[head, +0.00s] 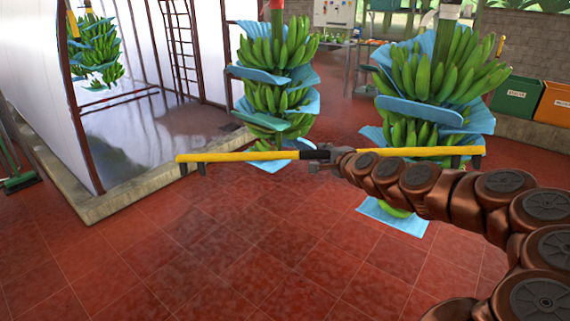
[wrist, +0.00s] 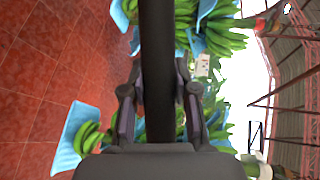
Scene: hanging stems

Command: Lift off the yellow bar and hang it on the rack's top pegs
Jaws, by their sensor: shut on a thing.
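The yellow bar (head: 235,156) is held level in the air in the head view, reaching across the middle of the picture. It has a black middle grip (head: 316,154) and short dark feet under its ends. My gripper (head: 328,158) is shut on the bar at the black middle part. In the wrist view the bar's dark middle (wrist: 157,60) runs upright between my fingers and hides what is behind it. I cannot make out a rack with top pegs in either view.
Two hanging banana stems with blue sheets, one in the middle (head: 278,45) and one at right (head: 440,75), are behind the bar. A white-walled bay with a low kerb (head: 135,195) is at left. Green (head: 517,97) and orange (head: 556,102) bins stand far right. Red floor in front is clear.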

